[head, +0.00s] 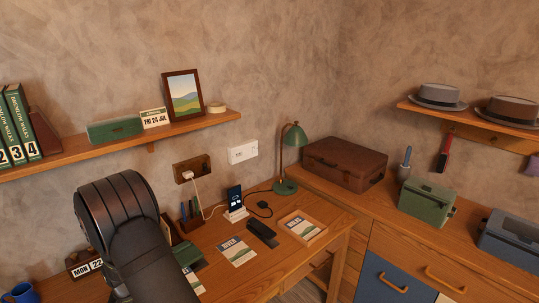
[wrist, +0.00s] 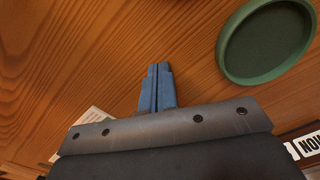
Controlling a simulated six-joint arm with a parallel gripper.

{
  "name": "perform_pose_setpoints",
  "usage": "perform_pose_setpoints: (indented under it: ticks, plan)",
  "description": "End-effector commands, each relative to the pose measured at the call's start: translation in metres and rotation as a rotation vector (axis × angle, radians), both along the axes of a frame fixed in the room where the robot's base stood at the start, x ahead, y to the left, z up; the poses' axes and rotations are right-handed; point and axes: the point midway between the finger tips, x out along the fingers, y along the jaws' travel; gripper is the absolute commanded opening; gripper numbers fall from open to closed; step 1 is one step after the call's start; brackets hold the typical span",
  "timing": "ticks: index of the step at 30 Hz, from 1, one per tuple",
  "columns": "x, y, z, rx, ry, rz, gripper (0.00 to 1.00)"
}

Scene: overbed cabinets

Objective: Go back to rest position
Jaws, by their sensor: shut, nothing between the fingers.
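My gripper (wrist: 157,72) shows in the wrist view with its two blue fingers shut together and nothing between them. The fingers are over the bare wooden desk top (wrist: 90,50). A green round dish (wrist: 295,72) lies to the right of the fingertips, apart from them. In the head view my dark arm rises over the left part of the desk (head: 283,262), and my gripper cannot be made out there.
A phone on a stand (head: 235,203), a green lamp (head: 291,140) and printed cards (head: 236,250) are on the desk. A wall shelf (head: 200,127) runs above. A suitcase (head: 343,163) sits at the right.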

Motion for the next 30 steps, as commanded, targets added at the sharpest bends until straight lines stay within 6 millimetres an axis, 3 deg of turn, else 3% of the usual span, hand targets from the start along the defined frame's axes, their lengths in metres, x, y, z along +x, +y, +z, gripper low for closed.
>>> perform_pose_setpoints:
  ticks: [6,15,30]
  plan:
    - [0.036,-0.034,0.002,-0.001,-0.001,-0.005,0.0]
    - [0.072,-0.066,0.006,0.0,-0.001,-0.003,0.0]
    - [0.082,-0.076,0.007,0.0,-0.001,0.0,0.0]
